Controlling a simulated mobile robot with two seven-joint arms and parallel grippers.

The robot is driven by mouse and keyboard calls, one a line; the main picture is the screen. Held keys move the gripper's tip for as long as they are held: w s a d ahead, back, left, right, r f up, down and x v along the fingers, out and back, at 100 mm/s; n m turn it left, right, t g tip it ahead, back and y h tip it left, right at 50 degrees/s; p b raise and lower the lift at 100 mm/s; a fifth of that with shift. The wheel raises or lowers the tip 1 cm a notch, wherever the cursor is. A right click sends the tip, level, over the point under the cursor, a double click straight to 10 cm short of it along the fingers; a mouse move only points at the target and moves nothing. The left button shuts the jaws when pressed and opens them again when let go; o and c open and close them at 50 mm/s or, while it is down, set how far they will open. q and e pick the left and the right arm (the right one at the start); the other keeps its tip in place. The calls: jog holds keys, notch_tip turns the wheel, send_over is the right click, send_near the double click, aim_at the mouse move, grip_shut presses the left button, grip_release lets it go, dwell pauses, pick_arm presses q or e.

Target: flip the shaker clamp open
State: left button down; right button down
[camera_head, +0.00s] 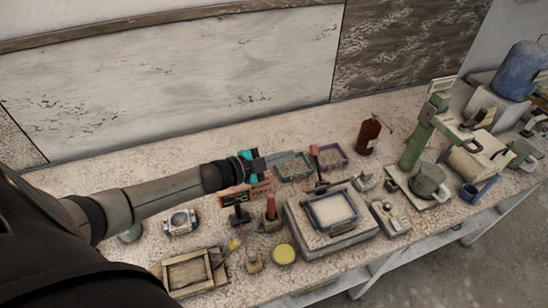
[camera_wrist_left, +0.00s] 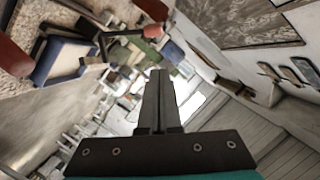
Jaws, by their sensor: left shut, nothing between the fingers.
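The shaker (camera_head: 352,238) is a low box on the bench with a blue-rimmed tray (camera_head: 353,203) on its top. The clamp (camera_head: 315,160) is at its back left edge, with a red-tipped lever standing roughly upright. My left gripper (camera_head: 296,158) reaches in from the left, shut and empty, with its tips just left of the lever's red end. I cannot tell whether they touch. In the left wrist view, the shut fingers (camera_wrist_left: 157,85) fill the middle, and a blue-edged tray (camera_wrist_left: 62,60) shows at upper left. My right gripper is not in view.
Behind the gripper lie a green-rimmed tray (camera_head: 282,174) and a purple-rimmed tray (camera_head: 343,163). A red-handled upright tool (camera_head: 270,208) and a yellow-lidded jar (camera_head: 284,254) stand left of the shaker. A brown bottle (camera_head: 368,136) and a green stand (camera_head: 416,140) are at right.

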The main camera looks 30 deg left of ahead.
pick_arm(q)
jog(key=v, duration=0.3)
jog(key=shift+s+a, duration=0.1)
jog(key=shift+s, duration=0.05)
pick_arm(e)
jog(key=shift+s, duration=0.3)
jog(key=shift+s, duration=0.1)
